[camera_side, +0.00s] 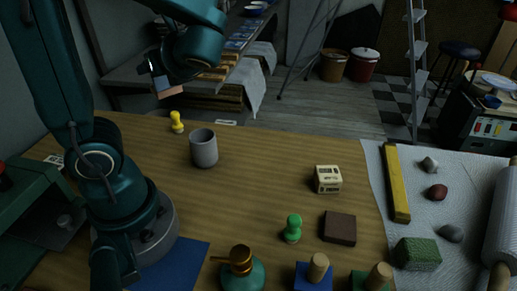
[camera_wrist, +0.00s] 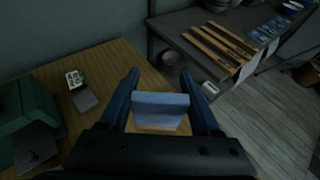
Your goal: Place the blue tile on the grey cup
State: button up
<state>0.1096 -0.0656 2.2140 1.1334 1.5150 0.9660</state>
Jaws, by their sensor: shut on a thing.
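The grey cup (camera_side: 203,152) stands upright on the wooden table in the side view, open at the top. My gripper (camera_side: 160,80) is raised well above the table, up and to the left of the cup in that view. In the wrist view my gripper (camera_wrist: 160,82) is shut on the blue tile (camera_wrist: 160,103), which sits between the two dark blue fingers. A pale orange lower edge shows under the tile.
A yellow pawn-like piece (camera_side: 177,122) stands left of the cup. A cream box (camera_side: 328,179), a green piece (camera_side: 293,228) and a brown block (camera_side: 339,228) are further right. A yellow bar (camera_side: 397,182) lies on the pale cloth. The table between cup and box is clear.

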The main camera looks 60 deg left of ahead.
jog(key=s+n+g+h, duration=0.1)
jog(key=s+n+g, duration=0.3)
jog(key=s, duration=0.2)
jog(key=shift+m, duration=0.3)
jog(key=w+d+f, duration=0.1)
jog(key=w+f, duration=0.1)
jog(key=w, duration=0.1)
jog(key=w+d+f, duration=0.1)
jog(key=w+f, duration=0.1)
jog(key=w, duration=0.1)
jog(key=w+d+f, duration=0.2)
jog(key=w, duration=0.2)
send_over(197, 134)
jog(key=shift+f, duration=2)
jog(key=shift+f, duration=0.15)
jog(key=o, duration=1.4)
jog(key=shift+o, duration=0.2)
